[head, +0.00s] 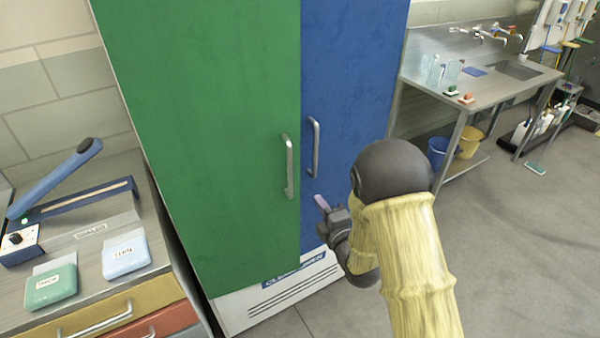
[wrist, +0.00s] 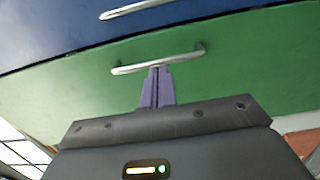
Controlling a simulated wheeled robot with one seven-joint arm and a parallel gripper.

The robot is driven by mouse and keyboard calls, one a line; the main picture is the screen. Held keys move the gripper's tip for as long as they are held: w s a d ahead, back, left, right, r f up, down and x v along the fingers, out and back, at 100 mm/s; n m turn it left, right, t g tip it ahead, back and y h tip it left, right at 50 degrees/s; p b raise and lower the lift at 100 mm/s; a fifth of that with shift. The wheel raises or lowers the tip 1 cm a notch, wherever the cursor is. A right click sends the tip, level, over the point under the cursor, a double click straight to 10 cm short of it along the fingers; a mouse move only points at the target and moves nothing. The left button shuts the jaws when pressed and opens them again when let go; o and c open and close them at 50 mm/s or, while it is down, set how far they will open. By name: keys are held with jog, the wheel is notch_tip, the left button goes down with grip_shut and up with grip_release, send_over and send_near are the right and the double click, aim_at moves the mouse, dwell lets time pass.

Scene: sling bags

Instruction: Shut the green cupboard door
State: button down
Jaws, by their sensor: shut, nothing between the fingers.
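The green cupboard door (head: 200,130) is the left door of a tall cupboard, with a silver bar handle (head: 289,167) near its right edge. It looks about flush with the blue door (head: 350,60); I cannot tell if a small gap remains. My gripper (head: 321,203) is shut and empty, with purple fingers, and appears low and right of the green door's handle in the head view. In the wrist view, the fingertips (wrist: 159,70) overlap the green door's handle (wrist: 160,63); I cannot tell whether they touch it. The green door (wrist: 60,100) fills the middle there.
A counter with drawers (head: 110,215) stands left of the cupboard, carrying a blue-armed sealer (head: 55,180) and two labelled pouches. A metal sink table (head: 480,65) with buckets under it stands at the back right. Grey floor (head: 510,230) is clear at the right.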

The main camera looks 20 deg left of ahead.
aim_at(296, 166)
jog(key=p+x, duration=0.5)
jog(key=x, duration=0.8)
jog(key=shift+r+p, duration=0.1)
jog(key=shift+p, duration=0.3)
jog(key=shift+w+a, duration=0.3)
jog(key=shift+w, duration=0.1)
